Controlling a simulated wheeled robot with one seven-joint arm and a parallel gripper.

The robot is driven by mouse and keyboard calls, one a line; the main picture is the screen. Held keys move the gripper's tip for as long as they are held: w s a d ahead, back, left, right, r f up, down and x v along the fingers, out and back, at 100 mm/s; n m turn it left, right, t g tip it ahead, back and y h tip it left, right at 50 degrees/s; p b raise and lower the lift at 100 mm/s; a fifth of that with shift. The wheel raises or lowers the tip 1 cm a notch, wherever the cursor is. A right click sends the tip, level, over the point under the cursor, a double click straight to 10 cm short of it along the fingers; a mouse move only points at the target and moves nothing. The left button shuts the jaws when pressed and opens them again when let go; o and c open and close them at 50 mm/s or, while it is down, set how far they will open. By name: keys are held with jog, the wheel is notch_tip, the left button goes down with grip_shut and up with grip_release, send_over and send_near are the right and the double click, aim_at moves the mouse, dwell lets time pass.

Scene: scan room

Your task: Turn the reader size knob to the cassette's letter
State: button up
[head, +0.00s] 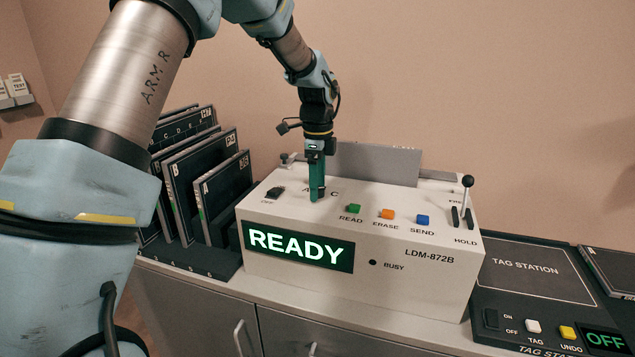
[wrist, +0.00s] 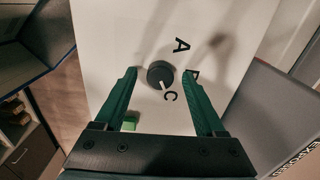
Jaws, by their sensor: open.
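The size knob (wrist: 158,71) is a round dark knob on the white top of the reader (head: 430,285). In the wrist view its white pointer mark faces the letter C; the letter A shows on another side, and B is partly covered by a finger. My gripper (wrist: 160,72) is open, with its green fingers on either side of the knob and apart from it in that view. In the head view my gripper (head: 317,197) points down at the reader top and hides the knob. Several dark cassettes (head: 224,200) with letter labels stand in a rack at the left.
The reader has a green READ button (head: 354,209), an orange ERASE button (head: 387,214), a blue SEND button (head: 422,220), a lever (head: 467,182) and a READY display (head: 298,247). A grey panel (head: 375,164) rises behind. A tag station (head: 540,268) lies at right.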

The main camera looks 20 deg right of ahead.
jog(key=shift+c, duration=0.2)
grip_shut()
dwell(0.4)
